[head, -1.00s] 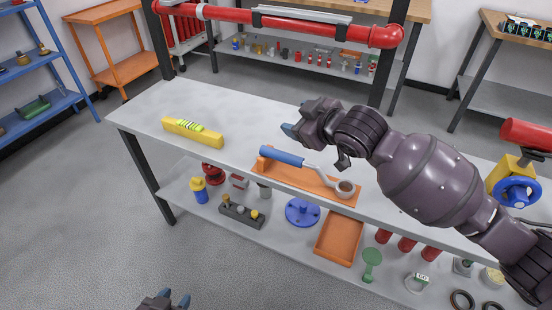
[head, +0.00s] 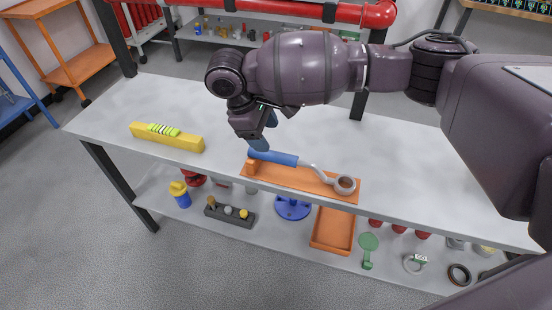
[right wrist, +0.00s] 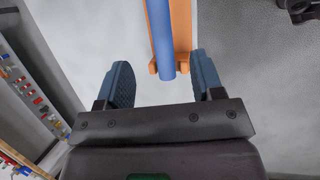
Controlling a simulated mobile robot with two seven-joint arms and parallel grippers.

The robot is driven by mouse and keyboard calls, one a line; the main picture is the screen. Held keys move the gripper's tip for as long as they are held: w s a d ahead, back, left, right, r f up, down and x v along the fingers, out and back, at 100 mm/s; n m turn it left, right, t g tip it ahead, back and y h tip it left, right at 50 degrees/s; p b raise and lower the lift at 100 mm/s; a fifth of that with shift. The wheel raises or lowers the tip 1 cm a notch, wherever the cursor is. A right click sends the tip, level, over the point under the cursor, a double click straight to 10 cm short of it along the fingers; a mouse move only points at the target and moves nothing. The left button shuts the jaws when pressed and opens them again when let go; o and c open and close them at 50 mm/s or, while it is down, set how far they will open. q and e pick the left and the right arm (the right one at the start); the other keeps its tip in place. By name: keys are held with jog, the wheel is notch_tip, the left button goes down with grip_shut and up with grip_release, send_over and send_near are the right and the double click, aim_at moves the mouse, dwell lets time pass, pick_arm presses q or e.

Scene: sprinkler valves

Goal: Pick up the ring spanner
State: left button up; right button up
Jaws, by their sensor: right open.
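The ring spanner (head: 274,157) has a blue handle and a grey cranked neck ending in a ring. It lies on an orange holder (head: 300,179) at the bench's front edge, with the ring at the right. My right gripper (head: 264,131) is open, just above the left end of the handle. In the right wrist view, the blue handle (right wrist: 161,35) runs down between the two spread fingers, its end near their level in the picture. I cannot tell whether a finger touches it. My left gripper is not in the head view.
The grey bench (head: 110,105) has free room left of the holder. A yellow level-like bar (head: 168,137) lies there. The lower shelf holds a blue flanged part (head: 292,208), an orange tray (head: 333,230) and several small parts. A red pipe (head: 290,10) crosses behind the bench.

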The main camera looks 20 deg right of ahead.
aim_at(286, 157)
jog(key=shift+h, duration=0.3)
jog(key=x, duration=0.3)
jog(key=s+d+b+x, duration=0.1)
jog(key=x, duration=0.1)
jog(key=shift+d, duration=0.1)
jog(key=shift+d+f, duration=0.15)
jog(key=shift+f, duration=0.2)
jog(key=b+x, duration=0.1)
jog(key=x, duration=0.3)
jog(key=shift+f+b, duration=0.2)
jog(key=shift+b, duration=0.2)
jog(key=shift+f, duration=0.2)
jog(key=c, duration=1)
jog(key=shift+r, duration=0.1)
grip_shut()
